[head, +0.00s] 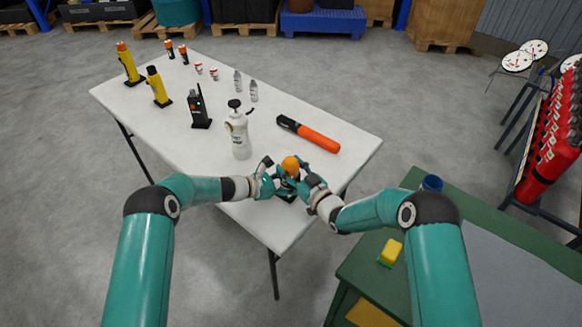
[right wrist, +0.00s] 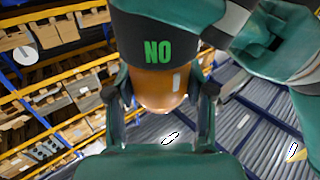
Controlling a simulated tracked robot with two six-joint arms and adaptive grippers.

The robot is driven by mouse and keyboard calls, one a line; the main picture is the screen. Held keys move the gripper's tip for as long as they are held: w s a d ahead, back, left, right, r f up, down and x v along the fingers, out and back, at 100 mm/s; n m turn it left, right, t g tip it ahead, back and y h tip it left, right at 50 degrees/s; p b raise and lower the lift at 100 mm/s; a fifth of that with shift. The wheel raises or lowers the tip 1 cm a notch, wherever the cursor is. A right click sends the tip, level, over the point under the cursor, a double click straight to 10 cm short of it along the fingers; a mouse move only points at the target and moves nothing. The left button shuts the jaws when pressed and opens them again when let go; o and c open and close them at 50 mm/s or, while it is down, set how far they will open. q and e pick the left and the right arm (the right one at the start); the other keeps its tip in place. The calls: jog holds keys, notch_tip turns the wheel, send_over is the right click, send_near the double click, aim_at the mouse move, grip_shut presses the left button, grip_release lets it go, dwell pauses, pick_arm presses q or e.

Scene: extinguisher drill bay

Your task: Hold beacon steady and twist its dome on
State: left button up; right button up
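The beacon has a dark body (right wrist: 158,48) with green letters; in the right wrist view it appears upside down. Its orange dome (head: 290,165) is at the body's end, and it also shows in the right wrist view (right wrist: 160,88). Whether it is fully seated I cannot tell. My right gripper (right wrist: 163,92) has a finger on either side of the dome, pads close against it. My left gripper (head: 270,182) is at the beacon's left side, low by the body; its fingertips are hidden. The beacon is near the white table's front corner.
A green bench (head: 345,275) with a yellow sponge (head: 390,252) is at right. Red extinguishers (head: 548,150) stand beyond.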

jog(key=shift+c, duration=1.3)
jog(key=shift+w+n+g+y, duration=0.1)
jog(key=shift+n+g+y, duration=0.2)
jog(key=shift+w+d+r+n+g+y, duration=0.1)
jog(key=shift+n+g+y, duration=0.7)
jog(key=shift+g+y, duration=0.1)
pick_arm(q)
jog(key=shift+d, duration=0.1)
pick_arm(e)
jog(key=shift+n+g+y, duration=1.4)
jog(key=shift+n+g, duration=0.4)
jog(key=shift+g, duration=0.7)
jog(key=o, duration=1.2)
